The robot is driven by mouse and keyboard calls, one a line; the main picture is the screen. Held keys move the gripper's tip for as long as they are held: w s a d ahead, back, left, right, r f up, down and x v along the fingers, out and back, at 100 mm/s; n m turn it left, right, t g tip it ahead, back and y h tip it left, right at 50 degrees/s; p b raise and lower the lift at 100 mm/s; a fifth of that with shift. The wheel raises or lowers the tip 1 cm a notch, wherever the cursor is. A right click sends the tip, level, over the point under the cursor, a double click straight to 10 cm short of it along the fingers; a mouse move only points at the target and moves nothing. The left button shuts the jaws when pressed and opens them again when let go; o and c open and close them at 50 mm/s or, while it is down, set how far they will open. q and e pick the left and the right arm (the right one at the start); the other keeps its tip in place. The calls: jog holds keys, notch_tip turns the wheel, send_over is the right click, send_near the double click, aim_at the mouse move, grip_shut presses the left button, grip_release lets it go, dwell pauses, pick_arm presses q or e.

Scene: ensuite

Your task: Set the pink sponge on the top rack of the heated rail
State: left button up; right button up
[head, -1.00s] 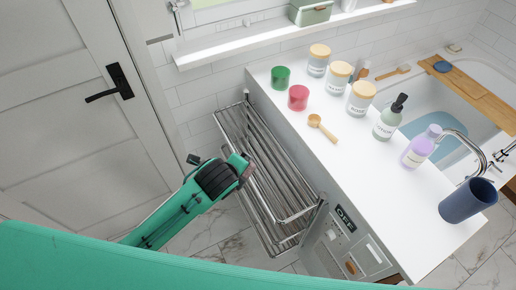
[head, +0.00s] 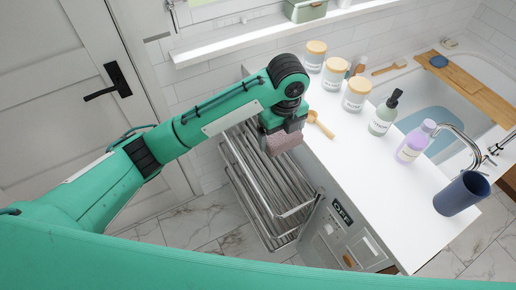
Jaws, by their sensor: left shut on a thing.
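My left gripper (head: 279,133) points down over the upper part of the heated rail and is shut on the pink sponge (head: 284,143). The sponge hangs just below the fingers, beside the counter's left edge. The heated rail (head: 262,190) is a chrome rack of bars on the counter's left side, with its top rack partly hidden behind my left arm and gripper. I cannot tell whether the sponge touches the bars. My right gripper is not in view.
The white counter (head: 375,190) holds a wooden scoop (head: 320,124), several lidded jars (head: 356,95), a green pump bottle (head: 384,115), a purple bottle (head: 415,141) and a dark blue cup (head: 462,195). A white door (head: 60,110) stands at the left. Marble floor lies below.

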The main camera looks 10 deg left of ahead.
pick_arm(q)
jog(key=p, duration=0.3)
send_over(276, 177)
notch_tip(276, 177, down, 15)
jog(key=shift+s+f, duration=0.1)
jog(key=shift+f, duration=0.1)
notch_tip(276, 177, down, 4)
jog(key=shift+f+p, duration=0.1)
jog(key=shift+p, duration=0.25)
jog(key=shift+f, duration=0.2)
jog(key=o, duration=0.7)
jog(key=shift+r, duration=0.2)
notch_tip(276, 177, up, 12)
jog(key=shift+f+b, duration=0.1)
jog(key=shift+b, duration=0.95)
